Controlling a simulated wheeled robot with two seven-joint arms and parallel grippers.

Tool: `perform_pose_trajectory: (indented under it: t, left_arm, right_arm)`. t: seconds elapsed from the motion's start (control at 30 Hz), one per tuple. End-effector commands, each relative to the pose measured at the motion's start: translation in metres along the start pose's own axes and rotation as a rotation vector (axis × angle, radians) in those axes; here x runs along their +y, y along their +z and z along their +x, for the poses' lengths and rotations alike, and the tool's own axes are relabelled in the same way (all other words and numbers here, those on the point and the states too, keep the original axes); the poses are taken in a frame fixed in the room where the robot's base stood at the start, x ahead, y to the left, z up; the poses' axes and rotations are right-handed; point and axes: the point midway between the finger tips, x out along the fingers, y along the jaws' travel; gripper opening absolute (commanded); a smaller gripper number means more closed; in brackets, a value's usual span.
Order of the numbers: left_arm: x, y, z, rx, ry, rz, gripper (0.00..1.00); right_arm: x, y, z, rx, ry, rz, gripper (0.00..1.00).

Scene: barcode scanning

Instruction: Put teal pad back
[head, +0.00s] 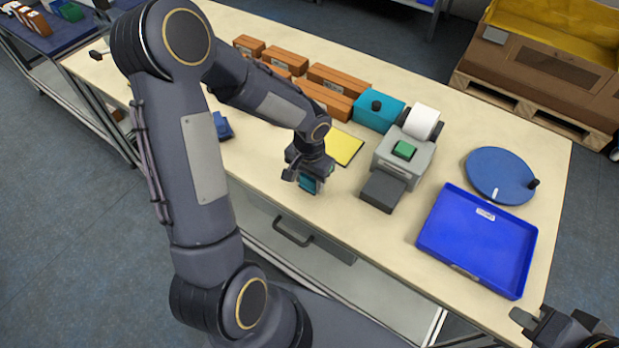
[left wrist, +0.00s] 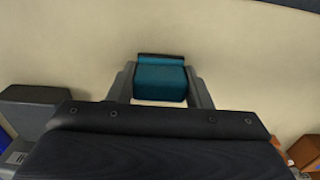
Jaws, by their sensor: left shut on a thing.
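My left gripper (head: 309,181) is over the near part of the table, shut on the teal pad (head: 311,185). The left wrist view shows the pad (left wrist: 160,82) between the two fingers, with a darker teal strip along its far edge. Bare tabletop surrounds it there. I cannot tell whether the pad touches the table. In the head view the gripper hides much of the pad. My right gripper (head: 556,326) is at the bottom right corner, partly cut off, with its fingers apart and nothing seen between them.
A yellow sheet (head: 346,147) lies behind the left gripper. To its right stand a grey device (head: 404,166) with a green top and a teal box (head: 379,112) with a black knob. Brown boxes (head: 325,100) line the back. A blue tray (head: 472,235) and blue disc (head: 499,172) are at right.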

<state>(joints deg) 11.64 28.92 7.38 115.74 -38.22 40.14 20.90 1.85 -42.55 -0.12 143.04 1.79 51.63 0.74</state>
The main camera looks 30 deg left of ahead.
Motion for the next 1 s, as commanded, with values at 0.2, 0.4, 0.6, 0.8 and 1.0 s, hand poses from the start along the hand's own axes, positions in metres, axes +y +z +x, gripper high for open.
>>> perform_pose_trajectory:
  t: [0.2, 0.4, 0.6, 0.8, 1.0]
  left_arm:
    - [0.0, 0.0, 0.003, 0.0, 0.0, 0.0, 0.53]
    - [0.0, 0.0, 0.003, -0.001, 0.0, 0.0, 0.67]
    - [0.0, 0.0, 0.002, 0.0, 0.0, 0.0, 0.67]
    - [-0.001, -0.001, -0.019, 0.005, -0.002, -0.002, 0.67]
    - [0.0, -0.001, -0.064, 0.008, -0.001, -0.001, 0.67]
  right_arm:
    - [0.001, 0.002, 0.003, 0.0, 0.0, 0.0, 0.0]
    - [0.001, 0.002, 0.003, 0.0, 0.0, 0.0, 0.0]
    - [0.001, 0.001, 0.002, 0.0, 0.0, 0.0, 0.0]
    - [0.0, 0.0, 0.0, 0.0, 0.0, 0.0, 0.0]
    - [0.001, 0.001, 0.001, 0.0, 0.0, 0.0, 0.0]
